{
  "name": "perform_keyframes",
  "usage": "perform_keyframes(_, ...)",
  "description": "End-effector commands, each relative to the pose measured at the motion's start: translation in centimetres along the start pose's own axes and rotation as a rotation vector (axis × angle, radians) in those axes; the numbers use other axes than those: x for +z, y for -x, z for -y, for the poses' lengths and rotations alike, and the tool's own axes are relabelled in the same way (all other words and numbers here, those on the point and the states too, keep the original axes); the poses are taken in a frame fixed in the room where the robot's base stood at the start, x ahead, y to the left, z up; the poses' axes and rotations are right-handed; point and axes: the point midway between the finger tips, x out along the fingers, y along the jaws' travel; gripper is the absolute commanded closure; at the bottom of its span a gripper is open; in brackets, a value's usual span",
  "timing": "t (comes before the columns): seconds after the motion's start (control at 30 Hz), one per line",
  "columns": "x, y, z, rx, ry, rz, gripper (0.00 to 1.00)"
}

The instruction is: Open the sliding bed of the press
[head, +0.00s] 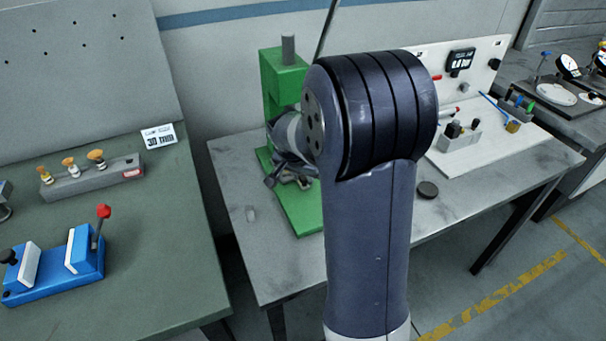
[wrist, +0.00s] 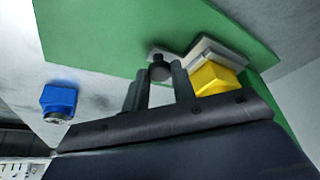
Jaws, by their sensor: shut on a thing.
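The green press (head: 284,75) stands on the grey table, with its green base plate (head: 305,219) reaching toward me. My arm hides much of it in the head view. In the wrist view, a grey metal piece (wrist: 214,47), which looks like the sliding bed, lies over the green base (wrist: 100,35). A dark round knob (wrist: 160,70) sits at its near end. My gripper (wrist: 159,88) has one finger on each side of this knob and is shut on it. In the head view my gripper (head: 286,182) is low over the base, partly hidden by my wrist.
A yellow block (wrist: 213,79) is close beside the right finger. A blue piece (wrist: 58,99) lies left of the base. A dark disc (head: 428,190) and a white board (head: 490,145) are on the table's right. A green bench (head: 150,250) stands at left, across a gap.

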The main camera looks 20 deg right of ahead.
Motion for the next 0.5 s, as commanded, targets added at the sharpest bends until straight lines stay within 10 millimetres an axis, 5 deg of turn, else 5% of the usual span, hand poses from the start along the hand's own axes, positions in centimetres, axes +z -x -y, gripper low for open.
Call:
perform_keyframes(0.23, 0.5, 0.1, -0.5, 0.0, 0.0, 0.0, 1.0)
perform_keyframes(0.5, 3.4, 1.2, -3.6, 0.0, -0.001, -0.001, 1.0)
